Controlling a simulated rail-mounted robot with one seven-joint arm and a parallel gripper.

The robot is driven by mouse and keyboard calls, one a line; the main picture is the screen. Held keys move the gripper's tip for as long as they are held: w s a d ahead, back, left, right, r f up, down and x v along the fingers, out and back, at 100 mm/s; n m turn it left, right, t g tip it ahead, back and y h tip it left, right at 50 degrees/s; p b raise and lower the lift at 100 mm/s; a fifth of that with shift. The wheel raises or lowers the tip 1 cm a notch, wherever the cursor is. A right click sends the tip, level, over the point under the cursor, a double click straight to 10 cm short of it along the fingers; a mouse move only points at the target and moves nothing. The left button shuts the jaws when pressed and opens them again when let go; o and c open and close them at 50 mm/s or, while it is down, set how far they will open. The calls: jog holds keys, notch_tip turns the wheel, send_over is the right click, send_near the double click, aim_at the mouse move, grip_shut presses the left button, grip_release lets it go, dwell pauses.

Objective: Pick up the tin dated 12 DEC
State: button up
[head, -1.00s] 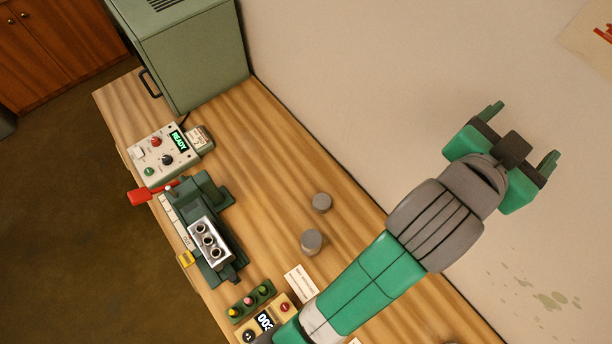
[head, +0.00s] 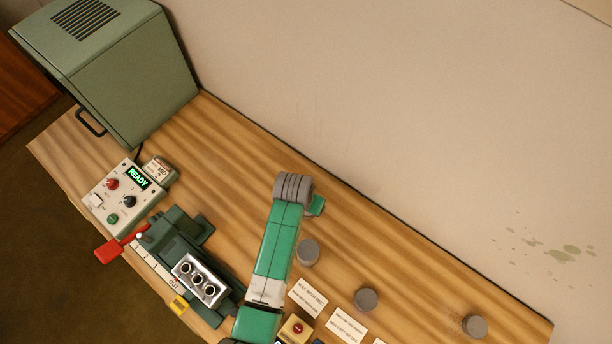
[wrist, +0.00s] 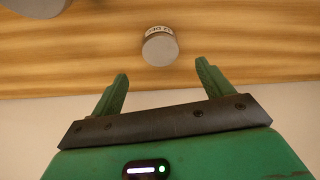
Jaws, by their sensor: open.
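A grey round tin (wrist: 160,50) with a white label lies ahead of my gripper (wrist: 162,70) in the wrist view. In the head view, grey tins stand on the table: one right of my arm (head: 307,253), one farther right (head: 365,299) and one near the right end (head: 474,327). No date is readable on them. My arm hides most of the gripper there.
A green cabinet (head: 120,75) stands at the table's far left end. A control box (head: 125,195) reading READY and a green machine with a metal block (head: 199,279) line the front edge. White printed cards (head: 307,296) lie near the tins. A wall runs along the back.

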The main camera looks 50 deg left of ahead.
jog(key=shift+x, duration=1.3)
jog(key=x, duration=0.2)
jog(key=b+x, duration=0.1)
jog(key=x, duration=0.1)
jog(key=shift+s+d+f, duration=0.1)
jog(key=shift+s+f, duration=0.1)
jog(key=shift+s, duration=0.15)
jog(key=shift+w+f, duration=0.2)
jog(key=shift+f, duration=0.2)
jog(key=c, duration=1.1)
